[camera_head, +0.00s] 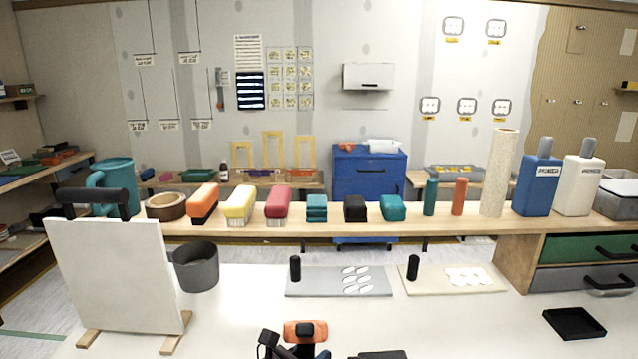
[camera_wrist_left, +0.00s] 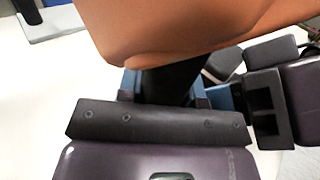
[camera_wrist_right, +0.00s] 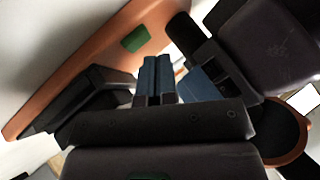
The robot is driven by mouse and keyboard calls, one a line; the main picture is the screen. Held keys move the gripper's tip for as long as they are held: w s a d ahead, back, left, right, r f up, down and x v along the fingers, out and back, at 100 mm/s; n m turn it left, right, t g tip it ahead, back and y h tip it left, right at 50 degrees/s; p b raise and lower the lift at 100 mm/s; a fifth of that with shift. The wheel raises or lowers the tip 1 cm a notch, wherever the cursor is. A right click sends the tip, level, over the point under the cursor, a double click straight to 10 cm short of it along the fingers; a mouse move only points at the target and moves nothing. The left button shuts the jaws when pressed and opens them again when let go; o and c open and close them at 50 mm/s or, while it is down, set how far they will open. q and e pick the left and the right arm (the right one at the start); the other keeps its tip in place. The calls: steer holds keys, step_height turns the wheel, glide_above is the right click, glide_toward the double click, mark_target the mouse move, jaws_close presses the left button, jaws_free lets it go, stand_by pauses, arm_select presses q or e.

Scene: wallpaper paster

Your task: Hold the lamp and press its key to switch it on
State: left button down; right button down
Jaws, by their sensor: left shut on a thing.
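The orange lamp (camera_head: 305,331) is at the bottom middle of the head view, above the white table. My left gripper (camera_head: 300,351) is shut on its black handle, just under the orange body. In the left wrist view the orange body (camera_wrist_left: 190,30) fills the top, with the dark handle (camera_wrist_left: 170,85) between my fingers. In the right wrist view a green key (camera_wrist_right: 136,38) shows on the lamp's orange side. My right gripper (camera_wrist_right: 156,72) has its blue fingertips together, holding nothing, and points toward the lamp near the key. I cannot tell whether the fingertips touch it.
A white board on feet (camera_head: 112,275) and a grey bin (camera_head: 195,267) stand at left. Two flat plates with black grips, one grey (camera_head: 330,284) and one cream (camera_head: 430,280), lie behind the lamp. A black tray (camera_head: 574,323) is at right. A shelf (camera_head: 340,222) with brushes and bottles runs behind.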

arm_select(q)
steer(key=shift+s+f, duration=0.1)
steer(key=shift+f, duration=0.3)
arm_select(e)
steer(key=shift+f, duration=0.3)
steer(key=shift+f, duration=0.3)
stand_by(0.4)
steer(key=shift+r, duration=0.5)
steer(key=shift+r, duration=3)
